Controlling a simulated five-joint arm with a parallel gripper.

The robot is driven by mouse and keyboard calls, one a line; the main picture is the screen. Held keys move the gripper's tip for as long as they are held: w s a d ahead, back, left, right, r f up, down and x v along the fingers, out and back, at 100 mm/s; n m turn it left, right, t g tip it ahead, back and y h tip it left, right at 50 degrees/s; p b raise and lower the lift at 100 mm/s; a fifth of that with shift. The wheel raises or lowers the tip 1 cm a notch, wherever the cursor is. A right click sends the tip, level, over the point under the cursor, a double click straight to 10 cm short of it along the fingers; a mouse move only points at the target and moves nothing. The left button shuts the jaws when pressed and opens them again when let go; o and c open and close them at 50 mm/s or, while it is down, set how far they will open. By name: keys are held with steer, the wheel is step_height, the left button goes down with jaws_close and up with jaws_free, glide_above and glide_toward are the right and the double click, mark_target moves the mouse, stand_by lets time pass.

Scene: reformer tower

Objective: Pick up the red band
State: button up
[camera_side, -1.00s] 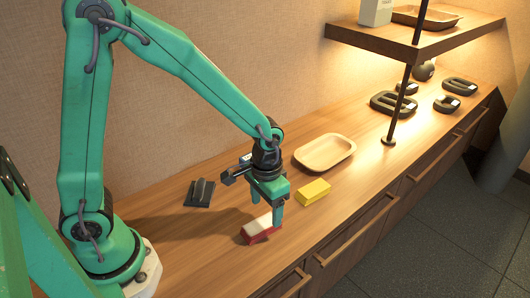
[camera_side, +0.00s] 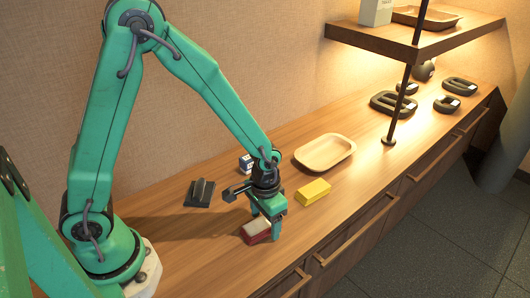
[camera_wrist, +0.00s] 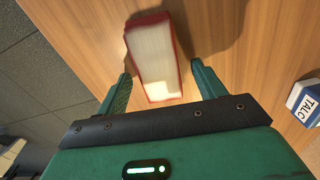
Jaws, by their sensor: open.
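The red band (camera_side: 256,232) is a small block with red sides and a pale top, lying on the wooden counter (camera_side: 183,255) below my gripper. In the wrist view the red band (camera_wrist: 153,58) shows as a long cream face with red edges. My gripper (camera_side: 266,222) is open and low over the counter at the block's right end. In the wrist view its two fingers (camera_wrist: 162,72) stand on either side of the block's near end, with gaps visible. Whether either finger touches it is not clear.
A yellow block (camera_side: 313,192) lies to the right, near a tan tray (camera_side: 325,152). A dark grooved holder (camera_side: 199,193) is at left. A small talc box (camera_wrist: 303,103) stands behind my gripper. A shelf (camera_side: 415,45) rises at right. The counter's front edge is close.

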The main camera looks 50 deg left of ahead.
mark_target(266, 222)
steer(key=shift+c, duration=0.2)
steer(key=c, duration=1)
steer(key=shift+r, duration=0.2)
steer(key=shift+r, duration=0.9)
step_height(266, 222, up, 2)
steer(key=shift+r, duration=0.1)
steer(key=s+d+r, duration=0.4)
steer(key=s+d, duration=0.1)
steer(key=s+d+r, duration=0.2)
steer(key=s+d, duration=0.1)
steer(key=shift+s+r, duration=0.2)
steer(key=shift+r, duration=0.15)
